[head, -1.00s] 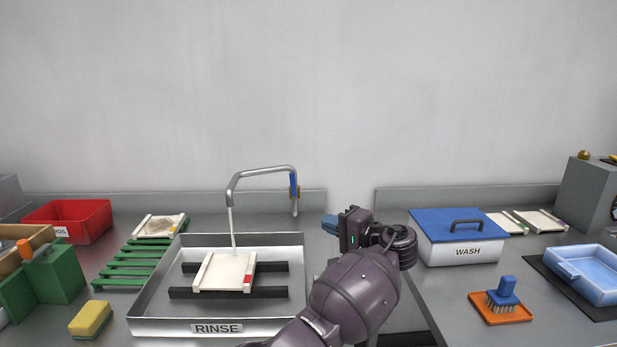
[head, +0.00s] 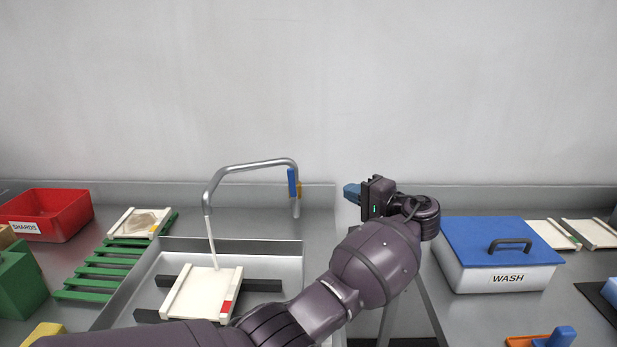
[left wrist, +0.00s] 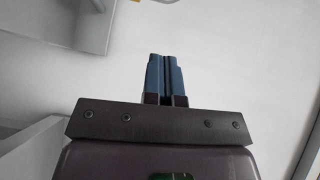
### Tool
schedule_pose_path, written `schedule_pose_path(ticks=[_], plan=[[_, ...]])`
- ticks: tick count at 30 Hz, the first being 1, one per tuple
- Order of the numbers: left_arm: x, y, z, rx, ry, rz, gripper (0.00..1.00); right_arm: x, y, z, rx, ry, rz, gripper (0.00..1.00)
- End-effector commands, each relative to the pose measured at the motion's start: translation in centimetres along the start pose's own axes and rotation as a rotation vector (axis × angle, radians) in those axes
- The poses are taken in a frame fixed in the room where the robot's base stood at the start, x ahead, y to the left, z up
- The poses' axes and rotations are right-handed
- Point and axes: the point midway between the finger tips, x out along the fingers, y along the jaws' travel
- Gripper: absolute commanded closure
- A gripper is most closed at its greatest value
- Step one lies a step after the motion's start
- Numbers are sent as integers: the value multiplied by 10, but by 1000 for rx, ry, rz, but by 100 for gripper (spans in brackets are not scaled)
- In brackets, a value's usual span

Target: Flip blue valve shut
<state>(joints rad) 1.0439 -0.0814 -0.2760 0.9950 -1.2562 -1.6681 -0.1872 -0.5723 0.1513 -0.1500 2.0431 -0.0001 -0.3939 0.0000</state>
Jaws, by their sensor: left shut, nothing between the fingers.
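The blue valve (head: 292,183) is a narrow upright blue lever on the right end of the curved grey faucet (head: 247,168), with a yellow part beside it. A thin pale stream (head: 211,240) runs from the spout down to a white tile tray (head: 203,292) in the rinse basin. My left gripper (head: 350,193) is to the right of the valve, apart from it, with its blue fingers pointing left. In the left wrist view its fingers (left wrist: 166,76) are together and hold nothing. My right gripper is out of view.
The rinse basin (head: 283,268) is below the faucet. A white wash bin with a blue lid (head: 470,238) stands to the right. Green slats (head: 105,260) and a red bin (head: 48,213) are at the left. A gap separates the two counters.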

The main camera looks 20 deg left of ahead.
Motion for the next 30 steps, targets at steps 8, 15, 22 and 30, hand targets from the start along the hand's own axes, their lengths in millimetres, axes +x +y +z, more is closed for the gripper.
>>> schedule_pose_path(ticks=[8,15,22,30], plan=[[0,0,0,0,0,0,100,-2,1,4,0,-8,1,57],[18,0,0,1,-2,-1,100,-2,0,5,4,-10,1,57],[56,1,0,1,-2,-1,100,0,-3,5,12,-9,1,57],[103,1,0,1,-2,-1,100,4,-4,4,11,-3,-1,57]])
